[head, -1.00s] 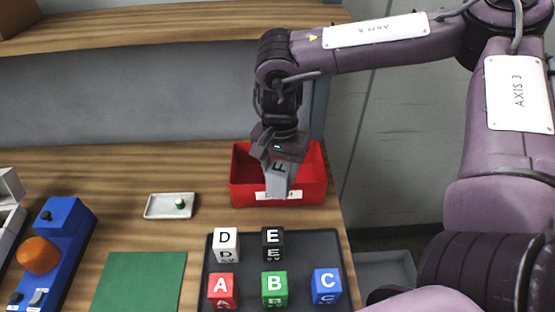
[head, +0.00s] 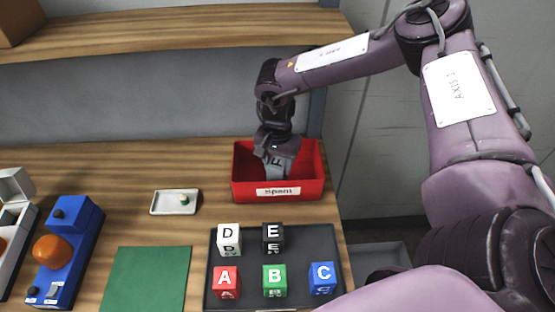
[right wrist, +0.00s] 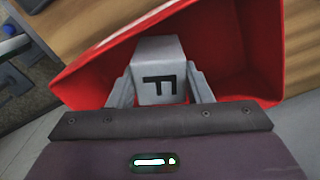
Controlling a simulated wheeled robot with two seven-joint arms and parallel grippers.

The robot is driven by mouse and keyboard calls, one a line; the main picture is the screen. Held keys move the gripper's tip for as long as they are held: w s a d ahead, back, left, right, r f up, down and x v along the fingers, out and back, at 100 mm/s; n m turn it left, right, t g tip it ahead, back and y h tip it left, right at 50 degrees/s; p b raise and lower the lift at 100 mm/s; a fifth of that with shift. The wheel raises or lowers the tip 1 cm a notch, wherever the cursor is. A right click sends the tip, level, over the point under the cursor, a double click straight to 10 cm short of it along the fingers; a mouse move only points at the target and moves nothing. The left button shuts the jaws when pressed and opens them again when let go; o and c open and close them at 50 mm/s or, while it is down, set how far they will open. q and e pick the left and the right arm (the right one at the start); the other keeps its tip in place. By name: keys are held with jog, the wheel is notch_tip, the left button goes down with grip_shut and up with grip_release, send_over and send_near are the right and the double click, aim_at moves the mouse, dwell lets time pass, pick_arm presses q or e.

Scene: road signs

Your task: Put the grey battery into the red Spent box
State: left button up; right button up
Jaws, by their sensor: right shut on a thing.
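The grey battery (right wrist: 160,60) is a grey block marked F, held between the fingers of my right gripper (right wrist: 160,88). In the head view the right gripper (head: 276,160) is inside the opening of the red Spent box (head: 305,187), shut on the grey battery (head: 280,168). The box has a white label reading Spent on its front. In the right wrist view the red walls of the box (right wrist: 90,75) surround the battery. Whether the battery touches the box floor cannot be told. My left gripper is out of view.
A dark tray (head: 250,262) in front of the box holds several lettered blocks, A to E. A small white dish (head: 165,208) with a green item, a green mat (head: 147,280) and a blue device with an orange ball (head: 75,240) lie to the left. A shelf (head: 180,40) runs behind.

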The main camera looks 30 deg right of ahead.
jog(key=shift+f, duration=0.25)
jog(key=shift+f, duration=0.35)
jog(key=o, duration=1.4)
jog(key=shift+o, duration=0.2)
jog(key=shift+r, duration=0.5)
notch_tip(320, 180, up, 12)
jog(key=b, duration=0.2)
jog(key=shift+r, duration=0.15)
jog(key=shift+s, duration=0.1)
